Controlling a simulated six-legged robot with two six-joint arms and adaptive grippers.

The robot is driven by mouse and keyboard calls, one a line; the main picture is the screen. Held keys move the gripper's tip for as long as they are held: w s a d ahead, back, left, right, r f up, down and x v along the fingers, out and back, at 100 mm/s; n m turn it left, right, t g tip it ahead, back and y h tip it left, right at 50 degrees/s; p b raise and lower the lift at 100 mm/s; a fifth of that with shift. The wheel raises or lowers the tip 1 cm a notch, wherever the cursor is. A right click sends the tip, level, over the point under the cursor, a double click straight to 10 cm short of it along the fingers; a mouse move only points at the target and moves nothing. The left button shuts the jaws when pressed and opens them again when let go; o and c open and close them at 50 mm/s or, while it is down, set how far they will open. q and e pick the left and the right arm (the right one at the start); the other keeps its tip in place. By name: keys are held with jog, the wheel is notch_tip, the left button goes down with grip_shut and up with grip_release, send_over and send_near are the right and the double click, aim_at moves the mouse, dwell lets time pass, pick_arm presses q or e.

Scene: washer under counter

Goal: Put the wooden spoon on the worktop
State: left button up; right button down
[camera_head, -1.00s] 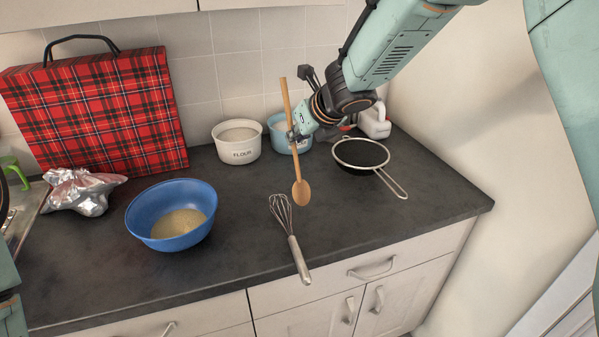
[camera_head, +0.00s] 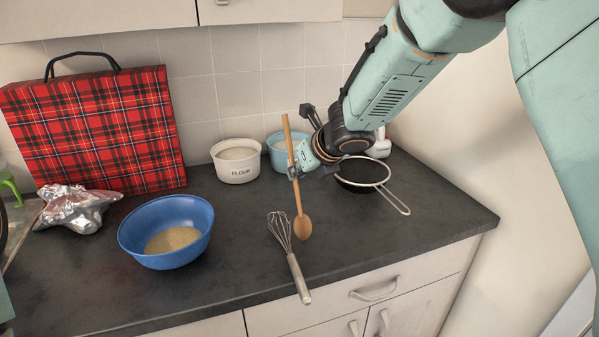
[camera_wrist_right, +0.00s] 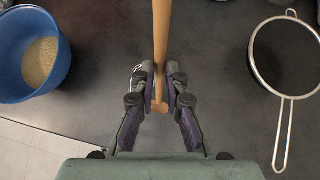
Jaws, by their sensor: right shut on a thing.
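The wooden spoon (camera_head: 304,227) hangs nearly upright, bowl end down, over the dark worktop (camera_head: 350,237). My right gripper (camera_head: 296,172) is shut on its handle, part way up. In the right wrist view the spoon's handle (camera_wrist_right: 162,45) runs up between the fingers of the right gripper (camera_wrist_right: 162,90). The bowl end appears just above or at the worktop behind the whisk; I cannot tell whether it touches. My left gripper is not in view.
A whisk (camera_head: 288,258) lies close to the spoon, its handle reaching the front edge. A blue bowl (camera_head: 135,240), foil bundle (camera_head: 77,208), flour pot (camera_head: 236,170), light blue pot (camera_head: 279,158) and sieve (camera_head: 399,205) stand around. Bare worktop lies right of the whisk.

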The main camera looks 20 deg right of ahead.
jog(key=shift+a+f, duration=0.1)
jog(key=shift+f, duration=0.25)
jog(key=c, duration=1.4)
grip_release()
jog(key=shift+w, duration=0.3)
jog(key=shift+s+r, duration=0.1)
jog(key=shift+s, duration=0.2)
jog(key=shift+w+r, duration=0.15)
jog(key=shift+r, duration=0.4)
jog(key=p+v, duration=0.2)
jog(key=v, duration=0.9)
jog(key=shift+s, duration=0.45)
jog(key=shift+w+f, duration=0.1)
jog(key=shift+w, duration=0.05)
